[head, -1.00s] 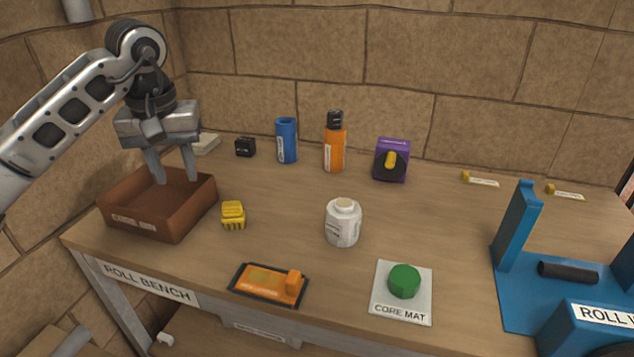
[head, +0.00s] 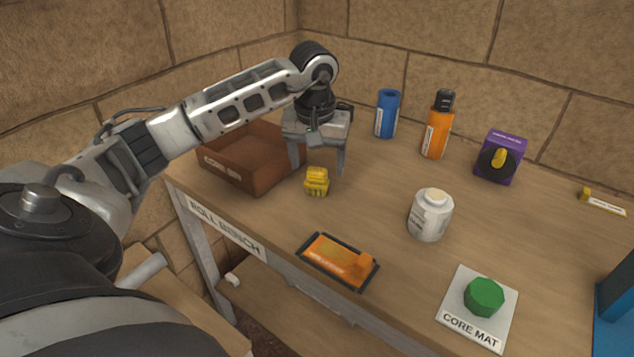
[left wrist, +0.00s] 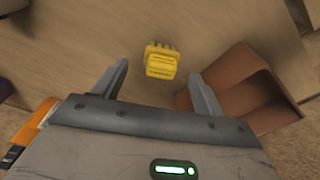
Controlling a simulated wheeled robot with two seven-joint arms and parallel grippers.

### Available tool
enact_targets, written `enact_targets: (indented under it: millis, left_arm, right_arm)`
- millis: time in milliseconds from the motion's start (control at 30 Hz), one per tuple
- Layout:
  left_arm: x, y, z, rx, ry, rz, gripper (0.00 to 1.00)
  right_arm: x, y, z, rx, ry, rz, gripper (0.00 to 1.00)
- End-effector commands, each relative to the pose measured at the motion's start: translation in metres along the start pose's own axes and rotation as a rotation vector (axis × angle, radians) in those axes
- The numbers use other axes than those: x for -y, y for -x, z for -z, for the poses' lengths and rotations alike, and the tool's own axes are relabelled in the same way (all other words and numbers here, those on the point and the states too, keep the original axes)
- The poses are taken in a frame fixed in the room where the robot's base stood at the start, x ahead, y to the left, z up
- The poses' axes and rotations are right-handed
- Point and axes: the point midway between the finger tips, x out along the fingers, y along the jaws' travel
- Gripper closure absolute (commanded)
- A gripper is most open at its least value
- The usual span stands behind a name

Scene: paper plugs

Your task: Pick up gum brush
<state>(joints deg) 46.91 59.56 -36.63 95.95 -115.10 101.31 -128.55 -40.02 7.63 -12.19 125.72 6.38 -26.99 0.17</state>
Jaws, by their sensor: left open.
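No label that I can read says gum brush, so I cannot tell for certain which thing it is. A small yellow ribbed piece (head: 317,181) with short prongs lies on the bench beside the brown bin. My left gripper (head: 317,168) is open and empty, pointing down close to this piece. In the left wrist view the yellow piece (left wrist: 161,63) shows ahead of the gap between the open fingertips (left wrist: 159,70), with no contact visible. A white jar (head: 430,214) with a lid stands to the right. My right gripper is not in view.
The brown bin (head: 240,170) is close to the left finger. An orange tool on a black-edged tray (head: 338,260) lies at the front. A core mat (head: 470,322) carries a green knob (head: 484,296). Blue (head: 387,114) and orange (head: 437,125) cylinders and a purple box (head: 500,157) stand behind.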

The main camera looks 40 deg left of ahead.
Motion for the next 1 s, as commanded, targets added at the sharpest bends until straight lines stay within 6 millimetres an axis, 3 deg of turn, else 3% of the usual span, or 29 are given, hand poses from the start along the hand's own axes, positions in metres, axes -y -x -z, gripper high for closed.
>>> enact_targets:
  millis: [300,567,600,767,867,1000]
  left_arm:
    - [0.002,-0.044,0.001,0.004,0.000,0.000,0.29]
    - [0.002,-0.047,0.002,0.001,-0.001,0.000,0.29]
    - [0.002,-0.047,0.002,0.001,-0.001,0.000,0.32]
    - [0.002,-0.047,0.001,0.001,-0.001,0.000,0.76]
    - [0.002,-0.047,0.002,0.001,-0.001,0.000,0.83]
    - [0.002,-0.047,0.002,0.001,-0.001,0.000,0.83]
  right_arm:
    - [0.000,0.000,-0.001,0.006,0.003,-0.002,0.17]
    - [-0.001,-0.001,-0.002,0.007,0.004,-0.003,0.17]
    - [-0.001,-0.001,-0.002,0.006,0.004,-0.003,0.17]
    - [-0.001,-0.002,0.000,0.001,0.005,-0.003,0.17]
    - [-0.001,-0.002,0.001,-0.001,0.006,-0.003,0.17]
    - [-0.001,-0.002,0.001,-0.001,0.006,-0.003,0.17]
